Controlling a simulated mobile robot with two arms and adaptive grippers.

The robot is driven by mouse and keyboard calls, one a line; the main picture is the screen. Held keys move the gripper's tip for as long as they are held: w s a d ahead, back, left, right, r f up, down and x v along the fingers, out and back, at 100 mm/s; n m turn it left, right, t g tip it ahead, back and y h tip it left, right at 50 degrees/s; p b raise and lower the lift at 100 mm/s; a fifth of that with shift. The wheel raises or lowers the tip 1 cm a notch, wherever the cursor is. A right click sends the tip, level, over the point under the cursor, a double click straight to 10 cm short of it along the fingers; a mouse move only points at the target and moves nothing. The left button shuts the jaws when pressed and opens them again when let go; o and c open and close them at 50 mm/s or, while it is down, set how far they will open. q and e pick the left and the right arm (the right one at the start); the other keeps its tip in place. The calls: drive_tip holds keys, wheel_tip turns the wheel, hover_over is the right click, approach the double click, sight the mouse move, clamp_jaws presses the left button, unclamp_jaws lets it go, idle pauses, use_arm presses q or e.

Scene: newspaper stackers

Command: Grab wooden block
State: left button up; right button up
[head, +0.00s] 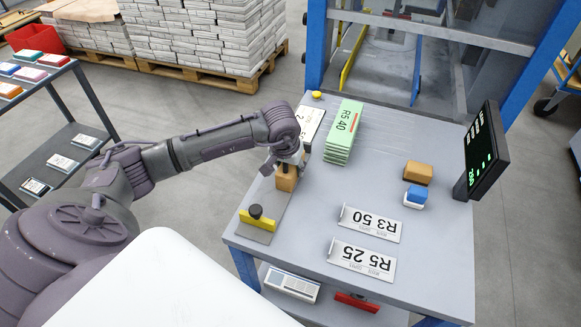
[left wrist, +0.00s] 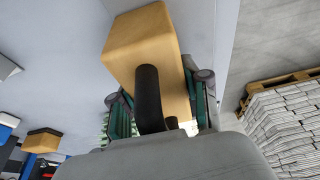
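The wooden block (head: 286,181) is light brown and stands near the left side of the grey table, at the far end of a grey plate with a yellow bar. My left gripper (head: 291,160) is right over it, pointing down. In the left wrist view the block (left wrist: 136,38) is large, with a black upright handle (left wrist: 149,95) in front of it. The fingers of my left gripper (left wrist: 163,110) lie on either side of the block. I cannot tell whether both press on it. My right gripper is not in view.
A black knob (head: 255,211) rises from the plate in front of the block. Green newspapers (head: 344,128) stand stacked just right of my gripper. Another brown block (head: 418,172), a blue-and-white block (head: 415,197) and a display (head: 481,155) are further right. The table's middle is clear.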

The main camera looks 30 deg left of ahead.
use_arm(q)
drive_tip(key=c, duration=0.5)
drive_tip(key=shift+w+r, duration=0.1)
drive_tip(key=shift+r, duration=0.45)
drive_tip(key=r, duration=0.2)
drive_tip(key=d+r, duration=0.1)
drive_tip(key=shift+s+r+b, duration=0.2)
drive_tip(key=shift+r+b, duration=0.15)
drive_tip(key=s+d+r, duration=0.1)
drive_tip(key=d+r, duration=0.1)
drive_tip(key=d, duration=0.1)
drive_tip(key=s+d+r, duration=0.1)
drive_tip(key=d+r, duration=0.1)
drive_tip(key=d, duration=0.1)
drive_tip(key=s+d+r+b, duration=0.1)
drive_tip(key=s+d+r, duration=0.1)
drive_tip(key=d, duration=0.2)
drive_tip(key=shift+r, duration=0.15)
